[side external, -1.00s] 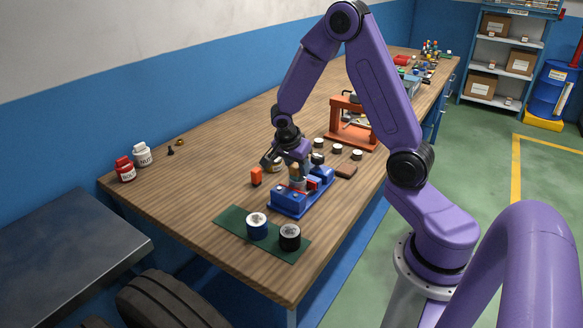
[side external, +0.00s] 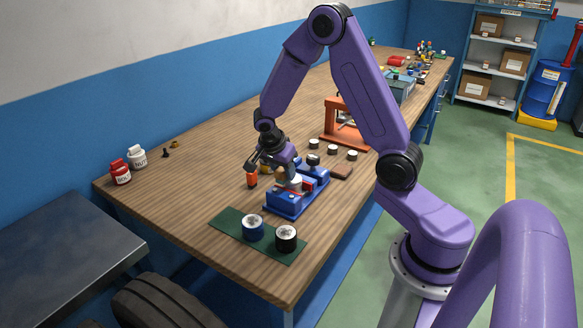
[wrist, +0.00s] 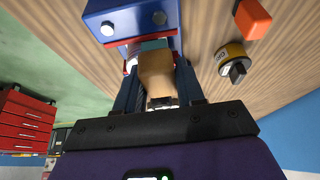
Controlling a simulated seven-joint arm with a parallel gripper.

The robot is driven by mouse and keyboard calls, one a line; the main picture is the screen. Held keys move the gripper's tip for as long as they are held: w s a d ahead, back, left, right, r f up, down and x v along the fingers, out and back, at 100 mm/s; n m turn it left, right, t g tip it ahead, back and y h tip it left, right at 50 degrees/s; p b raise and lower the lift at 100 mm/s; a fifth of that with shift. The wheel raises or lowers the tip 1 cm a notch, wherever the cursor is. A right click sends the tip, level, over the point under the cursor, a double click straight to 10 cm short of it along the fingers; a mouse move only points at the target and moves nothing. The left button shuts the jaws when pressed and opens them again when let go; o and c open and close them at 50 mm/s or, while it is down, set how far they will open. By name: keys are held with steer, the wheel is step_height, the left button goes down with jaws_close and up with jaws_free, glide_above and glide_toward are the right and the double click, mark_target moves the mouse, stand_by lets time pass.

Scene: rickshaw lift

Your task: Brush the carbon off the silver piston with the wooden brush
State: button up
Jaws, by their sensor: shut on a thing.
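My gripper (wrist: 158,88) is shut on the wooden brush (wrist: 157,72). Its tan handle stands between my fingers in the wrist view, with a teal part beyond it. In the side view my gripper (side external: 276,167) is just above the blue vise (side external: 286,202), at its left side. A pale, silvery piece, apparently the piston (side external: 293,184), shows between the vise jaws below my gripper. The vise also shows in the wrist view (wrist: 125,17). The bristles, any contact with the piston and any carbon cannot be made out.
An orange block (side external: 252,181) stands left of the vise, close to my gripper. A yellow-banded tin (wrist: 235,55) is nearby. A green mat (side external: 225,221) holds a blue can (side external: 252,228) and a black can (side external: 286,238). Several white-topped cylinders and an orange press (side external: 337,137) stand behind.

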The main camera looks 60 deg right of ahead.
steer(key=shift+a+r, duration=0.15)
steer(key=shift+r, duration=4)
